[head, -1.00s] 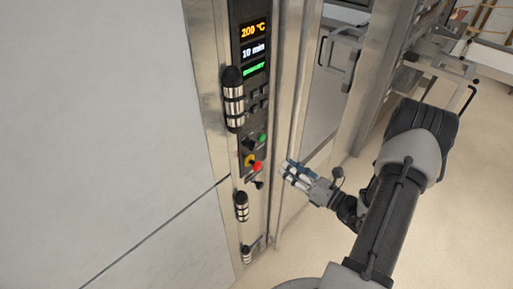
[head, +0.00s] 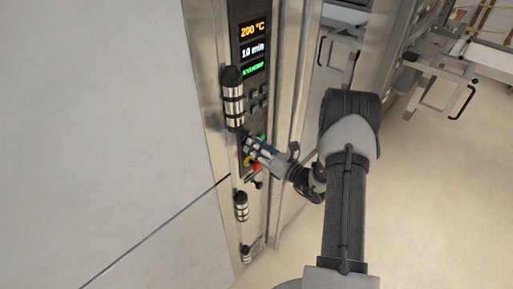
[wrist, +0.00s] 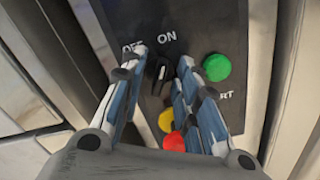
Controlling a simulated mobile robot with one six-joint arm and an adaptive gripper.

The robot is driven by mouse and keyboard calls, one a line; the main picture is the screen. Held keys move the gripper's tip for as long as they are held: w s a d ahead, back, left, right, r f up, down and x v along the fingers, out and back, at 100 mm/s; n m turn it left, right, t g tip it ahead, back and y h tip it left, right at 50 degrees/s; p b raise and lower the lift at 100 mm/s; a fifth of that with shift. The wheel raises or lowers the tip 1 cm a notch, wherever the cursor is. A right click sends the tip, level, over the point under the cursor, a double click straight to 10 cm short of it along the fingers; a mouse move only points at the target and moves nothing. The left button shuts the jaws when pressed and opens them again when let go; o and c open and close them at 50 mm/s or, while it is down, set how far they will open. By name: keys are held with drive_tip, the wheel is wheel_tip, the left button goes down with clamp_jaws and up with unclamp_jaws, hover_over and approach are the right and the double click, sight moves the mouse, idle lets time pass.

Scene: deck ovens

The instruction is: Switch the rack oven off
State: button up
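The rack oven's control panel (head: 257,108) is a dark upright strip with lit displays (head: 252,50). In the wrist view, a black rotary switch (wrist: 157,73) sits below the labels OFF and ON; its handle seems to point towards ON. My gripper (wrist: 158,66) is open, with one finger on each side of the switch. I cannot tell whether either finger touches it. In the head view, my gripper (head: 251,145) is at the panel and hides the switch.
A green button (wrist: 216,67) is close to the right finger. A yellow-collared red button (wrist: 173,141) lies below the switch, partly behind the fingers. A black-and-silver door handle fitting (head: 233,98) stands out left of the panel. Open floor lies at the right.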

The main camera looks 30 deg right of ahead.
drive_tip(key=shift+c, duration=0.3)
clamp_jaws()
drive_tip(key=shift+n+b, duration=0.4)
drive_tip(key=shift+b, duration=0.05)
drive_tip(key=n+b, duration=0.5)
drive_tip(key=shift+f+n, duration=0.15)
drive_tip(key=shift+n, duration=0.25)
drive_tip(key=n+b, duration=0.3)
drive_tip(key=shift+a+b, duration=0.1)
drive_tip(key=shift+b, duration=0.3)
drive_tip(key=shift+n+b, duration=1.15)
drive_tip(key=shift+n, duration=0.05)
drive_tip(key=shift+r, duration=0.2)
